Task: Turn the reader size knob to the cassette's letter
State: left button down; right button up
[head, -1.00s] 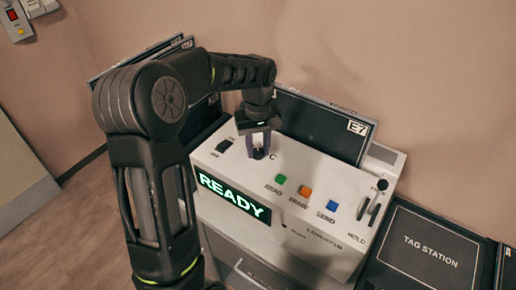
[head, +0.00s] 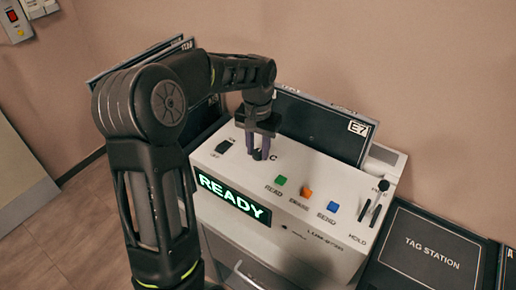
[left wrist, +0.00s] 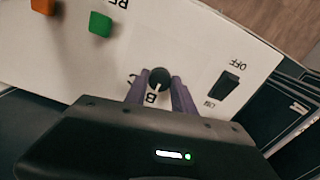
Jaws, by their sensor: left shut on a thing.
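The size knob (left wrist: 159,77) is a small dark round knob on the white top of the reader (head: 310,165). In the left wrist view a letter B shows just beside it, and a light mark on the knob seems to face that letter. A letter C shows to its right in the head view. My left gripper (head: 260,155) points down with its purple fingers shut on the knob, one on each side; they also show in the left wrist view (left wrist: 160,88). My right gripper is not in view.
A dark tag station (head: 433,247) lies at the right. The wall is close behind.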

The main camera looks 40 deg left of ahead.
aim_at(258, 152)
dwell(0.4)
pick_arm(q)
jog(key=c, duration=1.1)
grip_release()
jog(key=shift+o, duration=0.2)
jog(key=shift+r+b, duration=0.5)
jog(key=shift+r, duration=3.45)
